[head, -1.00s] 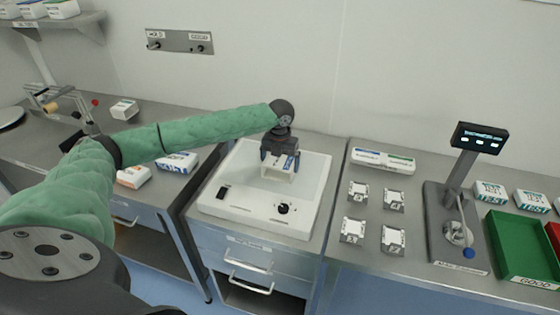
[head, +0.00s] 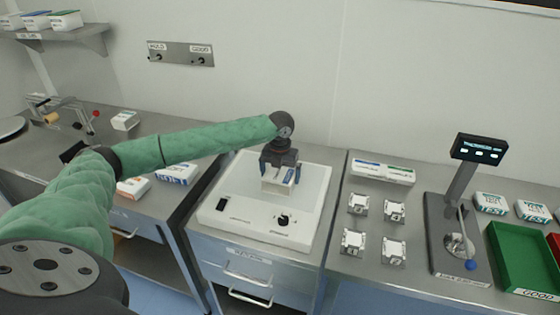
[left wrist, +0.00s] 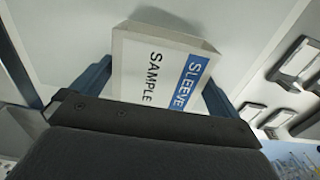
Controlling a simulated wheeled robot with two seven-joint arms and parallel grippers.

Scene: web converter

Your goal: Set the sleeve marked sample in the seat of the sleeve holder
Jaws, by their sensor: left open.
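The sleeve (head: 276,184) is a white, box-shaped piece on the pale top of the white bench unit. In the left wrist view the sleeve (left wrist: 155,72) shows a blue patch reading SLEEVE and black print reading SAMPLE. My left gripper (head: 280,174) points down over it, open, with one blue finger at each side. In the left wrist view the left gripper's fingers (left wrist: 153,88) flank the sleeve closely; its lower part is hidden behind the gripper body. I cannot make out a separate sleeve holder or its seat. My right gripper is out of view.
The white unit (head: 225,221) has a switch and a black knob at its front. To the right are several small metal blocks (head: 354,242), a long white box (head: 383,172), a post with a display (head: 478,149) and a green tray (head: 510,283). Cartons (head: 177,173) stand left.

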